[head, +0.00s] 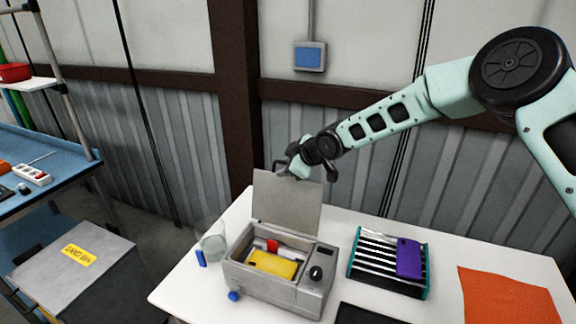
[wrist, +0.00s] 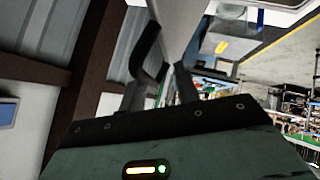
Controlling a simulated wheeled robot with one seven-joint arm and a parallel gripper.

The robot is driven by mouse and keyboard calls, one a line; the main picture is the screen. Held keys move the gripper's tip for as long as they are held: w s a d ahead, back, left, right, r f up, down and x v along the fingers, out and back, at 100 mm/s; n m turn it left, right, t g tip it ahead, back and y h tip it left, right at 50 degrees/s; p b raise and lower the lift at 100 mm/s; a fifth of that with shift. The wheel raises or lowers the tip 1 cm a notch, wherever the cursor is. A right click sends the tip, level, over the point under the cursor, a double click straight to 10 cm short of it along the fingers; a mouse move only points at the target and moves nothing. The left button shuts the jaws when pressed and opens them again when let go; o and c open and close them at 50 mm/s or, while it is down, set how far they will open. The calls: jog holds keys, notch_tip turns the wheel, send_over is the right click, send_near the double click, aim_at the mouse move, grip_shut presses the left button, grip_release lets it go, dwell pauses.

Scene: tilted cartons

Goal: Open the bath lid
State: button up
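The bath is a grey box (head: 308,290) on the white table, with a round black knob on its front right. Its flat grey lid (head: 287,204) stands nearly upright at the back edge, so the bath is open. Inside lie a yellow item (head: 273,264) and a small red item (head: 272,246). My gripper (head: 304,172) is at the top edge of the lid. In the wrist view its fingers (wrist: 163,88) are apart, with the lid's grey surface (wrist: 182,25) just beyond them. I see nothing clearly held; whether a finger touches the lid is unclear.
A clear beaker (head: 214,244) stands close left of the bath. A rack with a purple item (head: 409,258) stands to its right. An orange cloth (head: 508,298) lies at the table's right. The wall is close behind the table.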

jog(key=shift+r, duration=0.1)
jog(key=b+v, duration=0.5)
jog(key=v, duration=1.2)
jog(key=shift+s, duration=0.2)
jog(key=shift+d, duration=0.1)
jog(key=s+a+f+m+g+h+b, duration=0.1)
jog(key=s+f+h+b, duration=0.1)
jog(key=s+f, duration=0.4)
jog(key=s+a+f+g+h+b, duration=0.1)
jog(key=s+f+g+b, duration=0.15)
jog(key=s, duration=0.55)
jog(key=s+d+f+m+g+h+b, duration=0.1)
jog(key=s+d+f+m, duration=0.1)
jog(key=s, duration=0.6)
jog(key=s+d+f+m+g+h+b, duration=0.1)
jog(key=s+d+f+m+b, duration=0.1)
jog(key=s, duration=0.6)
jog(key=s+d+f+m+g+h+b, duration=0.1)
jog(key=s+d+f+m, duration=0.2)
jog(key=s, duration=0.5)
jog(key=d+f, duration=0.1)
jog(key=d, duration=0.1)
jog(key=shift+s+d+f+h+b, duration=0.3)
jog(key=shift+s+f+h+b, duration=0.05)
jog(key=shift+h, duration=0.05)
jog(key=shift+o, duration=0.2)
